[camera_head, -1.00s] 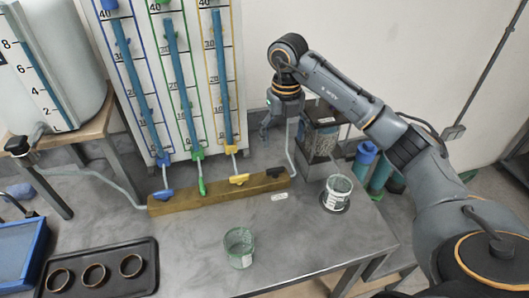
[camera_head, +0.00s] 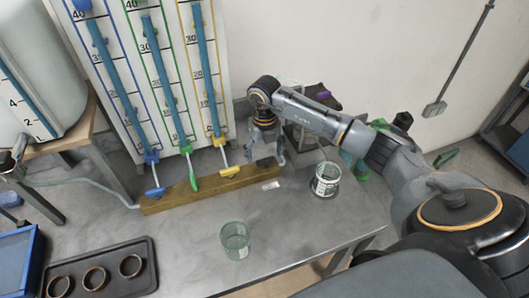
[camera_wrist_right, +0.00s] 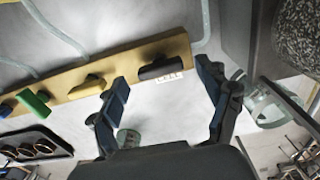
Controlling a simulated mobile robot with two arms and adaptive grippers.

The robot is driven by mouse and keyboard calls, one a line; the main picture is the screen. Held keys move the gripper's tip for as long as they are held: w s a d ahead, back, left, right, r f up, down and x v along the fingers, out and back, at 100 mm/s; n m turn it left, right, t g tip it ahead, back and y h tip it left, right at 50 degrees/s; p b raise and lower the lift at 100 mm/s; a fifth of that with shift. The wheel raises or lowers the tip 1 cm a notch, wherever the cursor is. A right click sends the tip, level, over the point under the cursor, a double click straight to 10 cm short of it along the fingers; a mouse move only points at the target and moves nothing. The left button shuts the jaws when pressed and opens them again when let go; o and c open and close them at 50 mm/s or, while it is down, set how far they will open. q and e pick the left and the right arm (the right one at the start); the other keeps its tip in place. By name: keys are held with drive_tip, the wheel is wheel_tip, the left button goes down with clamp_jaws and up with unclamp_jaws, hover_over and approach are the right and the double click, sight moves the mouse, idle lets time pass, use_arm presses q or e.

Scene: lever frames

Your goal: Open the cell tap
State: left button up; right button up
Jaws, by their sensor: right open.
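The wooden tap bar (camera_head: 210,184) lies along the back of the metal bench; it also shows in the wrist view (camera_wrist_right: 120,60). Its right-end tap is a black lever (camera_wrist_right: 160,68) with a small white label (camera_wrist_right: 168,78) in front, too small to read for certain. In the head view my gripper hides this tap, but the label (camera_head: 271,185) shows. My right gripper (camera_head: 268,162) is over the bar's right end. In the wrist view its fingers (camera_wrist_right: 165,95) are wide apart and empty, with the black lever between and just beyond them. My left gripper is not in view.
Yellow (camera_head: 229,171), green (camera_head: 192,180) and blue (camera_head: 155,193) taps sit left on the bar below gauge tubes. A glass jar (camera_head: 326,180) stands right of the gripper, a beaker (camera_head: 235,241) at the front. A black tray (camera_head: 142,285) is at left.

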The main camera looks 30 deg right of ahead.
drive_tip(key=shift+f, duration=0.6)
drive_tip(key=shift+c, duration=1.3)
drive_tip(key=c, duration=0.9)
drive_tip(key=shift+f+n+b, duration=0.2)
drive_tip(key=shift+n+b, duration=1.1)
drive_tip(key=shift+b, duration=0.2)
use_arm(q)
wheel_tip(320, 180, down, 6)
drive_tip(key=b, duration=0.3)
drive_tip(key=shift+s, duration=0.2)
use_arm(e)
drive_tip(key=shift+r+n, duration=0.2)
drive_tip(key=shift+n, duration=1.8)
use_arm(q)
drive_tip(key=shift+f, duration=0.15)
